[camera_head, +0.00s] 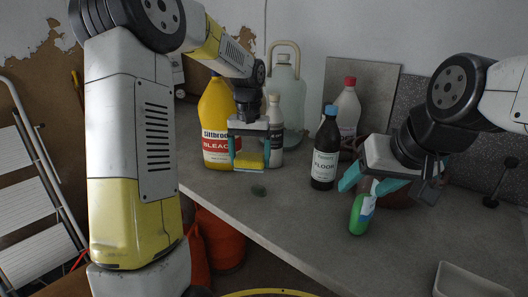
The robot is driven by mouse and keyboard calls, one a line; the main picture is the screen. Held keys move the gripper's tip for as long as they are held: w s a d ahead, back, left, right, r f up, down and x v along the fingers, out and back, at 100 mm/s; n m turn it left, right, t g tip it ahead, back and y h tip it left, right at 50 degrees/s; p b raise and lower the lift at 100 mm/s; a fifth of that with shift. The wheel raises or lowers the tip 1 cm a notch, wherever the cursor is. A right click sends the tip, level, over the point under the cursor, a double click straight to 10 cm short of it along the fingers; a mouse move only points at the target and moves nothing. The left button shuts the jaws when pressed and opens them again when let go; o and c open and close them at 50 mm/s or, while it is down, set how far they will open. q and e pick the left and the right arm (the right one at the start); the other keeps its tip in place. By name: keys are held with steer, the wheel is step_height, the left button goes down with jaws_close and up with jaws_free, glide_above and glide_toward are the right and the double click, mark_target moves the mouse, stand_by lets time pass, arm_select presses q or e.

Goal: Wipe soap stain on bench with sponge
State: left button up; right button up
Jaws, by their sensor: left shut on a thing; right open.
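My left gripper (250,156) is shut on a yellow sponge (249,159) with a pale underside. It holds the sponge in front of the yellow bleach bottle, near the bench's left edge; I cannot tell whether the sponge touches the bench. A small dark greenish stain (258,190) lies on the grey bench (285,205), just below and right of the sponge in the picture. My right gripper (376,187) is open, with teal fingers, over the right part of the bench. A green bottle (361,214) shows below it, partly hidden by the fingers.
A yellow bleach bottle (216,122), a white bottle (274,130), a glass demijohn (288,95), a dark bottle (325,150) and a red-capped bottle (347,106) stand behind. A pale tray (470,281) sits front right. The bench around the stain is clear.

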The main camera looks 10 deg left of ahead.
arm_select(q)
steer(key=shift+w+f, duration=0.1)
steer(key=shift+f, duration=0.1)
step_height(320, 180, down, 5)
steer(key=shift+r, duration=0.2)
steer(key=shift+f, duration=0.1)
stand_by(0.3)
